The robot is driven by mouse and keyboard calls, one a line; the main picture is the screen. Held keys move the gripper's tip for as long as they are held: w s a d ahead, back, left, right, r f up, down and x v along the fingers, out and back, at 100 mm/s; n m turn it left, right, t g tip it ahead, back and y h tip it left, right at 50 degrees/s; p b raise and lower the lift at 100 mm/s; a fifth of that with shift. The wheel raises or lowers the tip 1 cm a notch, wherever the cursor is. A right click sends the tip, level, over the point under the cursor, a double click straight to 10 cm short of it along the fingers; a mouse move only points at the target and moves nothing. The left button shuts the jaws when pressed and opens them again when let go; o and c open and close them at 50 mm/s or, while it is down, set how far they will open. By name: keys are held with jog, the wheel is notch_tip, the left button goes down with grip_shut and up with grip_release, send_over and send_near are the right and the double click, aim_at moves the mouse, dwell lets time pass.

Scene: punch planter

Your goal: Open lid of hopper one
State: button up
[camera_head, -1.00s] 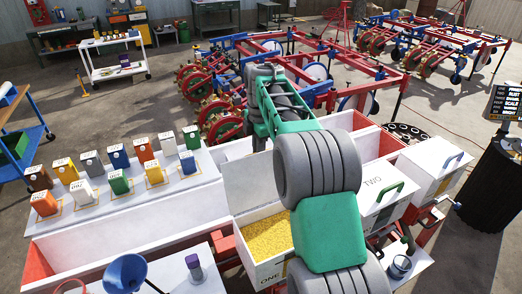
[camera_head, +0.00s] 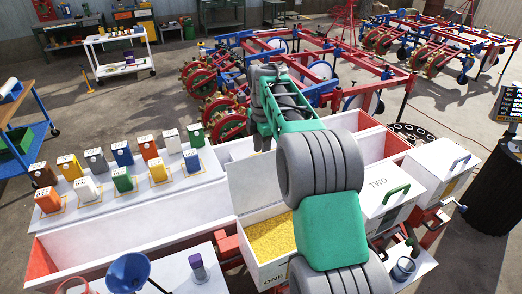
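Hopper one (camera_head: 272,270) is a white box with "ONE" on its front, standing open and holding yellow grain (camera_head: 270,240). Its white lid (camera_head: 255,185) stands raised at the back of the box, leaning up and away from the opening. My arm reaches from the bottom right over the hopper's right side and past the lid.
Hopper two (camera_head: 385,205) stands to the right with its lid closed and a green handle on top. Another closed white hopper (camera_head: 438,170) is beyond it. Several small coloured containers (camera_head: 122,155) stand on a white shelf at left. A blue funnel (camera_head: 128,272) is at the front left.

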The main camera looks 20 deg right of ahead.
jog(key=shift+d+r, duration=0.1)
jog(key=shift+r, duration=0.1)
notch_tip(320, 180, up, 8)
jog(key=shift+s+f, duration=0.2)
jog(key=shift+s, duration=0.1)
dwell(0.4)
jog(key=s+a+m, duration=0.1)
jog(key=s+a+r+m, duration=0.1)
jog(key=s+m, duration=0.1)
jog(key=s+a+r+m+t, duration=0.1)
jog(key=s+a, duration=0.1)
jog(key=s+a+f+m+t, duration=0.1)
jog(key=s+f+m, duration=0.2)
jog(key=s+m, duration=0.2)
jog(key=s+a+f+m+t, duration=0.1)
jog(key=s+a+f+m, duration=0.1)
jog(key=s+m, duration=0.3)
jog(key=s+a+f+m+t, duration=0.1)
jog(key=s+f+m, duration=0.3)
jog(key=s, duration=0.6)
jog(key=shift+a+m, duration=0.5)
jog(key=shift+a, duration=0.25)
